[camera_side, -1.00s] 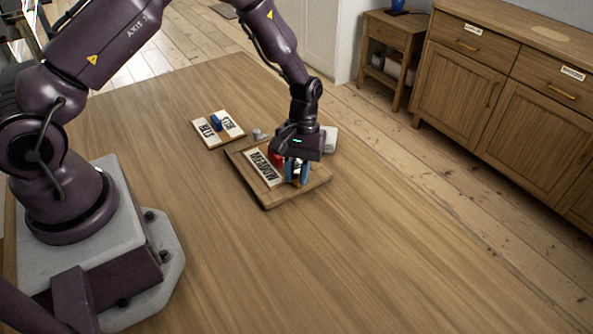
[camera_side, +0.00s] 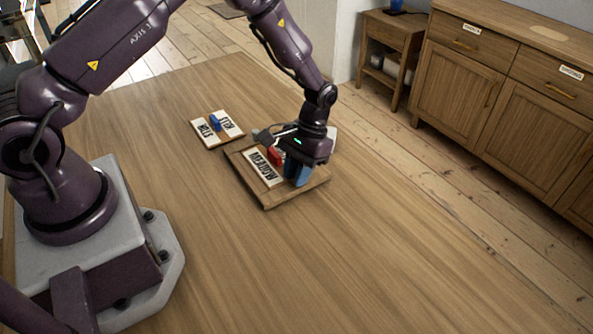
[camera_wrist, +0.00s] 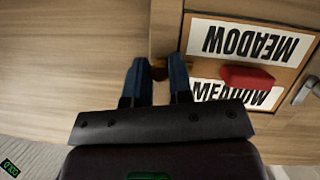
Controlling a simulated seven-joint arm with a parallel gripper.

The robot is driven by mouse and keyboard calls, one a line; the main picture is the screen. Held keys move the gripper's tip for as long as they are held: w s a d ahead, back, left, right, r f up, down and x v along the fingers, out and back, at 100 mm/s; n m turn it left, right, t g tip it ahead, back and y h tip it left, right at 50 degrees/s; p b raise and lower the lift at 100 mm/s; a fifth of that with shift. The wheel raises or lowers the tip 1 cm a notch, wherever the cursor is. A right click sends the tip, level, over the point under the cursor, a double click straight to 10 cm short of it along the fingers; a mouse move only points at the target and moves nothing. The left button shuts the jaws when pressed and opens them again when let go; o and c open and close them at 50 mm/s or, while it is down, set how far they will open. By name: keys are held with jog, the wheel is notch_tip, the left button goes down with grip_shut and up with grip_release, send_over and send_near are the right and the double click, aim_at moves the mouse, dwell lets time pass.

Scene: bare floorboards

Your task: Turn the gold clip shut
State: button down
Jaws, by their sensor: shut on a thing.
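A wooden board or case (camera_side: 265,202) lies on the table, with a white MEADOW label (camera_side: 262,167) and a red piece (camera_side: 275,156) on it. In the wrist view two MEADOW labels (camera_wrist: 257,42) show, with the red piece (camera_wrist: 247,77) between them. The gold clip (camera_wrist: 160,70) is at the case's edge, a small part of it showing between my blue fingertips. My gripper (camera_side: 297,172) is low over the case's right end, shut on the clip; it also shows in the wrist view (camera_wrist: 158,75). In the side view my fingers hide the clip.
A smaller labelled board (camera_side: 207,133) with a blue piece (camera_side: 215,122) lies behind and left of the case. A grey metal part (camera_wrist: 305,90) sits at the case's right in the wrist view. The table's front is clear. A wooden cabinet (camera_side: 480,90) stands beyond.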

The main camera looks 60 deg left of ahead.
jog(key=c, duration=1)
grip_release()
jog(key=v, duration=1.3)
jog(key=shift+w, duration=0.1)
jog(key=s+r+m+t, duration=0.1)
jog(key=s+r+t, duration=0.2)
jog(key=s+r, duration=0.3)
jog(key=s+r+t, duration=0.3)
jog(key=s+r, duration=0.4)
jog(key=s, duration=0.2)
jog(key=s+r+m+t+y, duration=0.1)
jog(key=s+r+t, duration=0.2)
jog(key=s+r, duration=0.4)
jog(key=shift+s+m+t, duration=0.3)
jog(key=shift+s+t, duration=0.1)
jog(key=shift+s, duration=0.25)
